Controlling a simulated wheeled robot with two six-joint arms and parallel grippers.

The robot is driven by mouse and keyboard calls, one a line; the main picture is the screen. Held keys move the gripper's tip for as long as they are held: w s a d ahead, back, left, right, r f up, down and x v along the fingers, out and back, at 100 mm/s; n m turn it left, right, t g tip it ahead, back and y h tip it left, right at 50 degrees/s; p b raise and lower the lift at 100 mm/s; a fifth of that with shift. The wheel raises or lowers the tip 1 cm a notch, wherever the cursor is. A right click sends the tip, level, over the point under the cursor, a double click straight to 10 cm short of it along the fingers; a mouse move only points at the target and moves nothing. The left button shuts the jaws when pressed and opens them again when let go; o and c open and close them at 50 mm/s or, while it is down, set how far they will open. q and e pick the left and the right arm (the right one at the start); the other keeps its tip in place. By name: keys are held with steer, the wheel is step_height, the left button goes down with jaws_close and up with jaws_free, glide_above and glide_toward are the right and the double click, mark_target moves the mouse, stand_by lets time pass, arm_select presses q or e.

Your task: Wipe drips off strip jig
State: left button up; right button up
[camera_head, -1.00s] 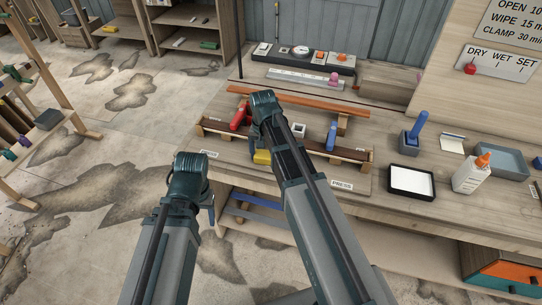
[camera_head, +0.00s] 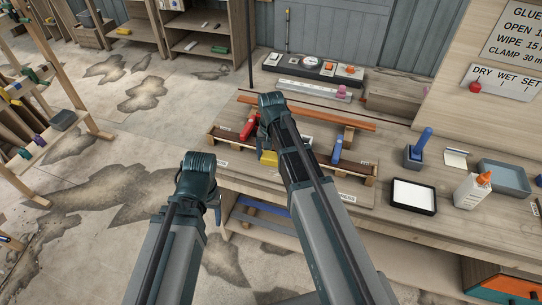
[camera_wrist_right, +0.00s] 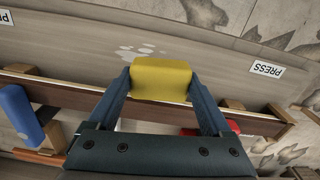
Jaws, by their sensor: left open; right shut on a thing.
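The strip jig is a wooden board (camera_head: 228,168) on the bench, with a long dark strip (camera_head: 226,137) held in wooden blocks, a red clamp (camera_head: 249,125) and a blue clamp (camera_head: 337,149). My right gripper (camera_wrist_right: 160,88) is shut on a yellow sponge (camera_wrist_right: 160,80), which also shows beside the strip in the head view (camera_head: 268,158). White drips (camera_wrist_right: 134,52) lie on the pale board just beside the sponge in the wrist view. Whether the sponge touches the board I cannot tell. My left gripper (camera_head: 217,206) is open, mostly hidden behind its arm, off the board's left end.
Right of the jig are a black-rimmed white tray (camera_head: 412,196), a blue-handled tool in a grey block (camera_head: 420,146), a glue bottle (camera_head: 472,189) and a grey tub (camera_head: 505,178). A tool rack (camera_head: 312,67) stands behind. An orange-brown strip (camera_head: 310,112) lies behind the clamps.

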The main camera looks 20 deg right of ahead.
arm_select(q)
steer(key=shift+r, duration=0.65)
arm_select(e)
steer(key=shift+r, duration=0.6)
step_height(320, 180, up, 3)
steer(key=p, duration=0.3)
steer(key=shift+r+p, duration=0.1)
steer(key=shift+p, duration=0.2)
arm_select(q)
step_height(320, 180, up, 3)
